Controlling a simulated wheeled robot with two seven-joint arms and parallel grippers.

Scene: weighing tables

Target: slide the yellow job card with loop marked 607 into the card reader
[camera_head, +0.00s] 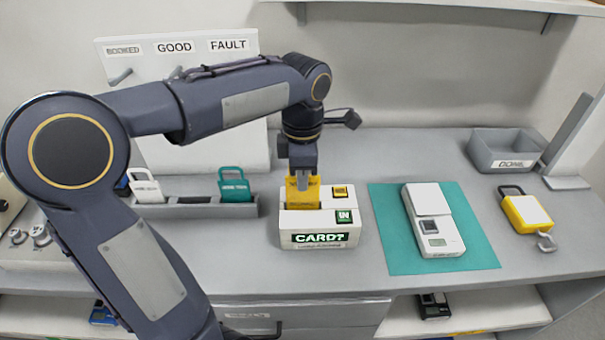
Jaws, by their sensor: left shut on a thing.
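The yellow job card (303,194) stands upright at the top of the card reader (319,223), its lower part hidden in or behind the reader's slot. Its number cannot be read here. The card reader is a white box with a green "CARD?" display, a yellow key and a green "IN" key. My left gripper (303,176) points straight down over the reader and is shut on the card's upper end, which hides the loop. My right gripper is not in view.
A grey rack (195,207) left of the reader holds a white card (146,186) and a teal card (235,187). To the right are a scale (433,221) on a teal mat (393,252), a yellow padlock-like tag (525,212) and a grey "DONE" bin (505,151).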

